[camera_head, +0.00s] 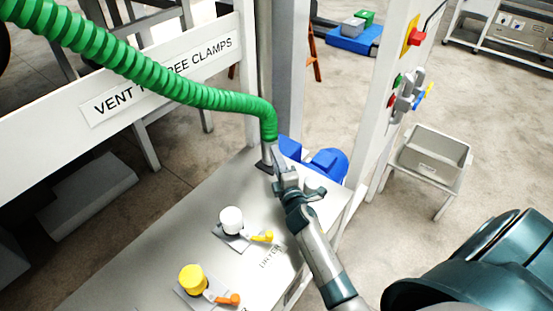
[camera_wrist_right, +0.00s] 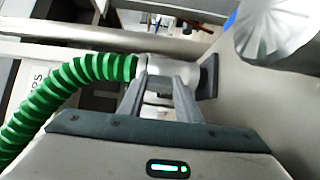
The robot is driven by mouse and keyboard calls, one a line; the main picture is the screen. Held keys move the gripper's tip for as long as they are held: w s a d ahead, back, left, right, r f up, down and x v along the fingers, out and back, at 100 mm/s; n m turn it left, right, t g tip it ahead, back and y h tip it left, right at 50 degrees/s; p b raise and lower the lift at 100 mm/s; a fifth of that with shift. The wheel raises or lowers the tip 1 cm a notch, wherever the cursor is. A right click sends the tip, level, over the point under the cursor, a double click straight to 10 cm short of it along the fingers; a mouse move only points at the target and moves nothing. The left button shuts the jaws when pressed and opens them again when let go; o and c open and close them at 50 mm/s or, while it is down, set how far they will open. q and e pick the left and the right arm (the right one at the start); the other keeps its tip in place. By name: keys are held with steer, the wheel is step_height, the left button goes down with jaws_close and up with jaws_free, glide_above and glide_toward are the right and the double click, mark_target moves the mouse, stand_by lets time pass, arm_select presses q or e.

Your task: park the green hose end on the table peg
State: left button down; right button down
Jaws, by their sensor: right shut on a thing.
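The green hose (camera_head: 165,80) comes in from the top left of the head view and bends down over the table's far end. Its grey end cuff (camera_wrist_right: 156,70) lies between the fingers of my right gripper (camera_head: 276,160), which is shut on it. The right wrist view shows the gripper's fingers (camera_wrist_right: 160,95) on the cuff, with the green hose (camera_wrist_right: 75,80) leaving to the left and a dark plate (camera_wrist_right: 208,76) at the cuff's right. I cannot clearly make out the table peg. My left gripper is not in view.
The grey table (camera_head: 150,255) carries a white knob (camera_head: 231,220) with a yellow lever and a yellow knob (camera_head: 192,278) with an orange lever. A lettered white rail (camera_head: 60,125) runs along the left. A blue object (camera_head: 325,163) and a white post (camera_head: 383,90) stand beyond the table.

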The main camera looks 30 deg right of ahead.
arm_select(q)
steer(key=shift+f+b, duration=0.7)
arm_select(e)
steer(key=shift+f, duration=0.7)
steer(key=c, duration=1.2)
jaws_free()
steer(key=shift+f, duration=0.15)
steer(key=b+v, duration=0.3)
steer(key=v, duration=1.2)
steer(key=shift+b+v, duration=0.45)
steer(key=shift+v, duration=0.65)
steer(key=shift+s, duration=0.1)
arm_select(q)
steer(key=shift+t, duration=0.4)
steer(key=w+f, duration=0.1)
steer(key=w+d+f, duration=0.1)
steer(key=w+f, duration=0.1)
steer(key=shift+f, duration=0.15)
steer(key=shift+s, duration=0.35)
